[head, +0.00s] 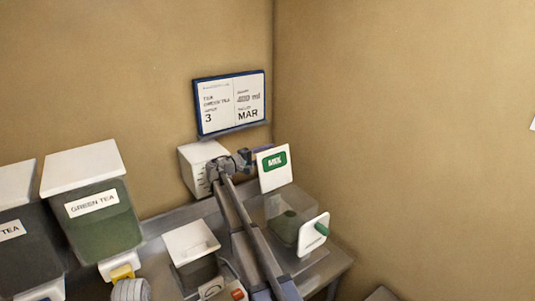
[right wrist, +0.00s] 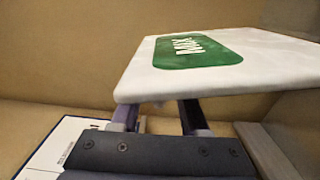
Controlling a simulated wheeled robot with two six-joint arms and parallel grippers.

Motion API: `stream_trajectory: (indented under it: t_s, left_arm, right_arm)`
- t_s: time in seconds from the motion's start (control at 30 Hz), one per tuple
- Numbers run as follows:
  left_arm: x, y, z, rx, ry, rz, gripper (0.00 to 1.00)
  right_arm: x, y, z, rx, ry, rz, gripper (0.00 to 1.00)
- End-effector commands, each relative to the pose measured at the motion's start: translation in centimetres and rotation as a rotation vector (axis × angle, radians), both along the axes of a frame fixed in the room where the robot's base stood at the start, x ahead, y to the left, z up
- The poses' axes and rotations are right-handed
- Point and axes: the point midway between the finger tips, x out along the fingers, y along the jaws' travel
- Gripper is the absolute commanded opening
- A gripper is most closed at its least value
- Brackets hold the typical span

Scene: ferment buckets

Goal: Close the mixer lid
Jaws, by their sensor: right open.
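The mixer (head: 280,207) is a clear box with green contents, at the right end of the counter in the head view. Its lid (head: 273,178), a white panel with a green "MIX" label, stands raised and tilted above the back of the box, so the mixer is open. The lid also fills the upper part of the right wrist view (right wrist: 270,62). My right gripper (head: 254,155) is open at the upper left of the lid. In the right wrist view its two fingers reach under the panel's edge and their tips are hidden; I cannot tell whether they touch. My left gripper is not in view.
A white panel with a green knob (head: 313,236) is on the mixer's front. A white box (head: 196,170) stands behind my right arm, below a wall sign (head: 230,101). A white-lidded bin (head: 192,241) and a green tea bucket (head: 100,215) stand left. The walls' corner is close behind.

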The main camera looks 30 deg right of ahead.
Motion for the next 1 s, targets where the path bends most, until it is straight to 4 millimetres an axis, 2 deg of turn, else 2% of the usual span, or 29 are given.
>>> stream_trajectory:
  t_s: [0.27, 0.7, 1.0]
  left_arm:
    - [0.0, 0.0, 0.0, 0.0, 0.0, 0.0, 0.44]
    - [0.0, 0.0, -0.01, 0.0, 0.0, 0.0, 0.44]
    - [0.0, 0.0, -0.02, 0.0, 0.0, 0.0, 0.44]
  right_arm:
    - [0.0, -0.2, 0.0, 0.0, 0.0, 0.0, 0.45]
    - [-0.02, -0.17, -0.02, 0.001, 0.0, -0.001, 0.0]
    - [-0.06, -0.21, -0.06, 0.002, -0.001, -0.001, 0.0]
